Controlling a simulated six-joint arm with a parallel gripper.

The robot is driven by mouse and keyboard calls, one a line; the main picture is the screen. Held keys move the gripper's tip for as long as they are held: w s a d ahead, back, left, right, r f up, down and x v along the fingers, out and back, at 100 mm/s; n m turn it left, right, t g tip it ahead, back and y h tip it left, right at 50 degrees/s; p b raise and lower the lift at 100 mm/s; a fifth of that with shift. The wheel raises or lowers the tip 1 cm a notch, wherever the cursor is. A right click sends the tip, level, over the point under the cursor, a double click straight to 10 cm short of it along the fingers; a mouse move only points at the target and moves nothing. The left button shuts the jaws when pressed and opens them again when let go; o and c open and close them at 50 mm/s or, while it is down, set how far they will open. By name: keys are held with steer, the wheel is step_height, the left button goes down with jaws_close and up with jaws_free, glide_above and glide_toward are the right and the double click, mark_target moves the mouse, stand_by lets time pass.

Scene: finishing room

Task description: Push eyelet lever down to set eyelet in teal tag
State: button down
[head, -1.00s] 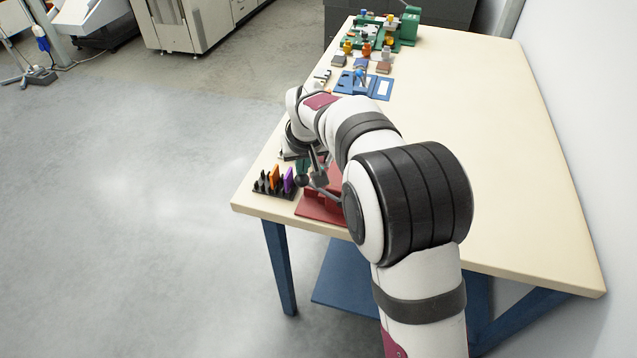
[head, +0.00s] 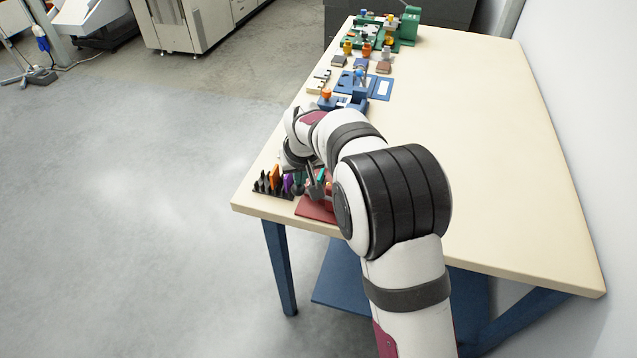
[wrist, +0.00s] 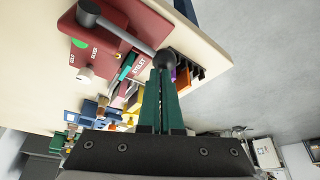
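The red eyelet press (wrist: 120,30), marked EYELET, is at the upper left in the wrist view. Its grey lever (wrist: 125,35) ends in a dark ball knob (wrist: 165,59). The teal tag (wrist: 126,67) lies at the press, beside the EYELET label. My gripper (wrist: 160,72) has its two green fingers together, with nothing visible between them. The tips overlap the lower edge of the knob in this view; I cannot tell if they touch it. In the head view the red press base (head: 315,209) is partly hidden by my arm.
A dark rack (head: 268,190) with orange and purple tags stands left of the press, near the table corner. A blue device (head: 350,101) and a green machine (head: 408,28) stand farther along the table (head: 470,130). The right side of the table is clear.

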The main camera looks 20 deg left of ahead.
steer(key=shift+f, duration=1.35)
step_height(320, 180, up, 9)
steer(key=shift+d+r, duration=0.2)
steer(key=shift+d, duration=0.1)
steer(key=shift+r, duration=0.1)
stand_by(0.3)
step_height(320, 180, up, 4)
steer(key=shift+f, duration=0.1)
stand_by(0.5)
